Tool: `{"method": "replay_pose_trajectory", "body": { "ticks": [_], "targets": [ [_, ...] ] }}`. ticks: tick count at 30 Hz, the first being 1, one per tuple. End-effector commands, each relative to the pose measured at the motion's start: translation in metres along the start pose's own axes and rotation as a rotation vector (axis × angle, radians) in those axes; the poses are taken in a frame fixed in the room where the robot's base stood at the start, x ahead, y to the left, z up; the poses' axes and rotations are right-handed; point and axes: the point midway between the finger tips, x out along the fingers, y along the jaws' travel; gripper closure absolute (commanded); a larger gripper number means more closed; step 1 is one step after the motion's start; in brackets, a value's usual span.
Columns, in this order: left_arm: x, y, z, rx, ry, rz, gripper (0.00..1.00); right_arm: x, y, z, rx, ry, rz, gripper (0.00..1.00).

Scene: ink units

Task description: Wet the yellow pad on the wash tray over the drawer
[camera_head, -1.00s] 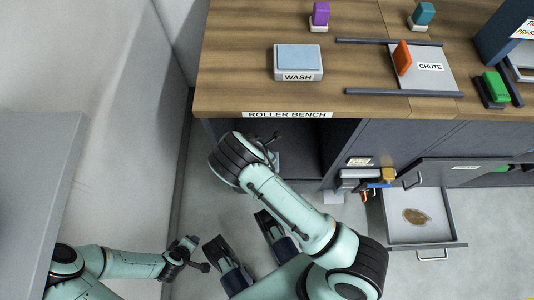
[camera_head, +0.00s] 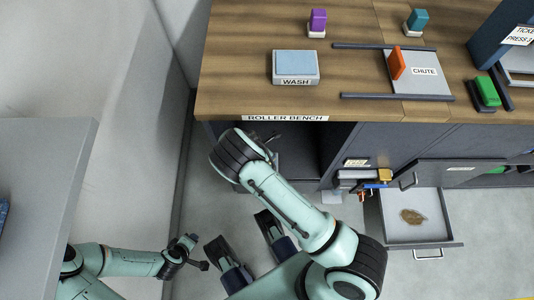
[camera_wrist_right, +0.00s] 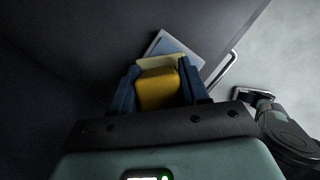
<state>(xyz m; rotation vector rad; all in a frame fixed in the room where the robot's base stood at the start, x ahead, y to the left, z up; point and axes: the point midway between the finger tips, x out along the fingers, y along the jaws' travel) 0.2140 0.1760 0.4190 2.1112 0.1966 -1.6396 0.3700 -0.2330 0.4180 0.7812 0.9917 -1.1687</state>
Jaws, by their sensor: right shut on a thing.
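The yellow pad (camera_wrist_right: 158,90) is a rounded block with a pale base, held between the blue-grey jaws of my right gripper (camera_wrist_right: 160,88). In the head view, the yellow pad (camera_head: 385,175) shows small at the bench front, near the open drawer (camera_head: 437,232). The wash tray (camera_head: 296,82), a white box with a pale blue top and a WASH label, sits on the bench top, well apart from the pad. My left gripper (camera_head: 191,252) is low at the left, away from the bench; its jaws are too small to judge.
The wooden roller bench (camera_head: 240,70) also carries purple (camera_head: 318,19), teal (camera_head: 418,19), orange (camera_head: 396,64) and green (camera_head: 487,92) blocks, and the chute (camera_head: 425,85). The open drawer holds a brown patch (camera_head: 412,216). A grey table (camera_head: 50,160) stands at the left.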

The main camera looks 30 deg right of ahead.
Motion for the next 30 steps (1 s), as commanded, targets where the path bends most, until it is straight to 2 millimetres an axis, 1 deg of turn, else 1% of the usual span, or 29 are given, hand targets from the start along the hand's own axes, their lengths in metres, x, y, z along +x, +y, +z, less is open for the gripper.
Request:
{"method": "replay_pose_trajectory", "body": {
  "ticks": [1,3,12,15,30],
  "targets": [
    [-0.006,0.002,-0.001,0.0,0.002,0.001,0.57,-0.007,0.0,0.003,0.001,0.0,0.001,0.8],
    [-0.011,0.003,-0.002,0.001,0.004,0.002,0.57,-0.012,0.0,0.005,0.001,0.0,0.002,0.8],
    [-0.03,0.009,-0.007,0.002,0.01,0.005,0.57,-0.034,0.001,0.015,0.001,-0.001,0.003,0.8],
    [-0.034,0.01,-0.008,0.002,0.011,0.005,0.57,-0.039,0.001,0.017,0.002,0.0,0.002,0.8],
    [-0.035,0.01,-0.008,0.002,0.011,0.005,0.57,-0.039,0.0,0.017,0.001,-0.001,0.001,0.8]
  ]
}}
